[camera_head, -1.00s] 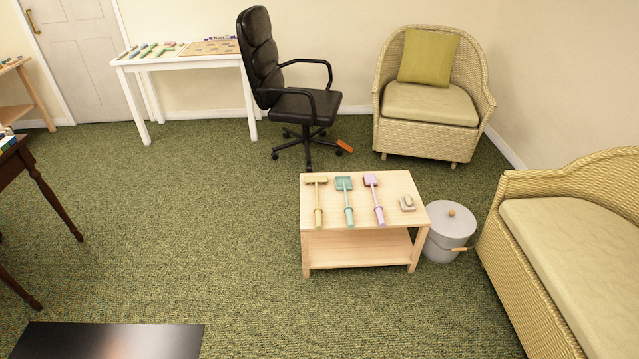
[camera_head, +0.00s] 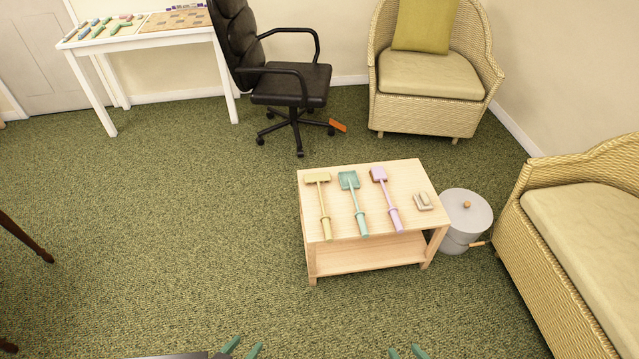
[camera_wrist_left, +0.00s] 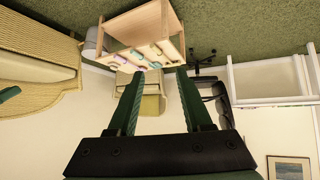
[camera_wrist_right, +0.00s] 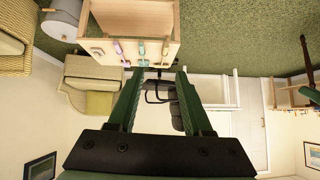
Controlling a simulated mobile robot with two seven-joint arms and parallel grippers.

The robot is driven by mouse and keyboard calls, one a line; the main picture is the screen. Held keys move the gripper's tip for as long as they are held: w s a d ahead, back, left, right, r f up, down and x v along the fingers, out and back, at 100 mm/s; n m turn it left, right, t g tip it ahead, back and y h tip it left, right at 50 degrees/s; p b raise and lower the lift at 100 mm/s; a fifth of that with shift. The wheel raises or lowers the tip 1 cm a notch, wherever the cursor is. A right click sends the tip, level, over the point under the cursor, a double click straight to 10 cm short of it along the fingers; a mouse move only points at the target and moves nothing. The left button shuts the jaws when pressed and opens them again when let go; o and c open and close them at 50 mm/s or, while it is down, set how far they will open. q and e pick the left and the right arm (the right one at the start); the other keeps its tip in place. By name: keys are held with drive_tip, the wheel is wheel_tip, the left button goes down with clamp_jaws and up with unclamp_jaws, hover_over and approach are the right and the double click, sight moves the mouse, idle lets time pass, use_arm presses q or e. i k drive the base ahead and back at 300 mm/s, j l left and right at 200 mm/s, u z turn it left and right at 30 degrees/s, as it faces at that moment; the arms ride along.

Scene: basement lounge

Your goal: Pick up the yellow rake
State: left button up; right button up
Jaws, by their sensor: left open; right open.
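The yellow rake (camera_head: 322,204) lies on the left part of a small light-wood table (camera_head: 409,178), its head away from me and its handle toward me. A teal tool with a flat head (camera_head: 354,198) and a purple tool (camera_head: 386,196) lie to its right. My left gripper (camera_head: 243,348) and my right gripper (camera_head: 407,352) show at the bottom edge of the head view. Both are open and empty, well short of the table. In the left wrist view (camera_wrist_left: 156,72) and right wrist view (camera_wrist_right: 158,72) the fingers are spread, with the table beyond them.
A grey lidded bucket (camera_head: 464,222) stands right of the table, beside a wicker sofa (camera_head: 540,260). A black office chair (camera_head: 290,85) and wicker armchair (camera_head: 430,85) stand behind. A small beige object (camera_head: 423,201) lies on the table's right. Carpet before the table is clear.

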sight(322, 177)
drive_tip(key=i+j+z, duration=0.2)
drive_tip(key=i+j, duration=0.6)
